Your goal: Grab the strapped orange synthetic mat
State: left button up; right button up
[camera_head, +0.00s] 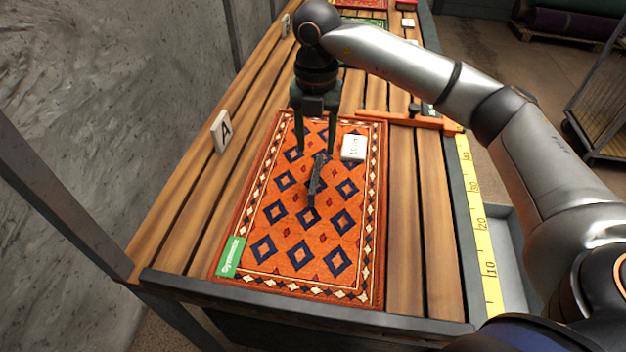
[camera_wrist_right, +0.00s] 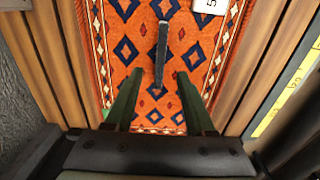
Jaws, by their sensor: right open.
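The orange mat (camera_head: 330,240) with blue diamonds lies flat on the slatted wooden table. A green tag (camera_head: 231,256) sits at its near left corner; its writing is too small to read surely. A dark strap or handle (camera_head: 316,180) stands at the mat's middle, and it also shows in the right wrist view (camera_wrist_right: 162,52). My right gripper (camera_head: 316,151) is open and empty, pointing down over the far half of the mat. In the wrist view the strap lies ahead, roughly centred between the fingers (camera_wrist_right: 158,76). My left gripper is out of view.
A white number card (camera_head: 354,147) lies on the mat's right side. A white "A" sign (camera_head: 222,131) stands at the left. An orange bar (camera_head: 415,121) lies beyond the mat at right. A yellow measuring strip (camera_head: 480,230) runs along the right edge. More mats (camera_head: 362,4) lie farther back.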

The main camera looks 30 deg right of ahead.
aim_at(316, 173)
jog(key=f, duration=0.9)
jog(key=shift+s+p, duration=0.2)
jog(key=shift+p, duration=0.15)
jog(key=shift+c, duration=0.3)
jog(key=shift+a+r, duration=0.1)
grip_shut()
jog(key=shift+r, duration=0.1)
dwell(0.4)
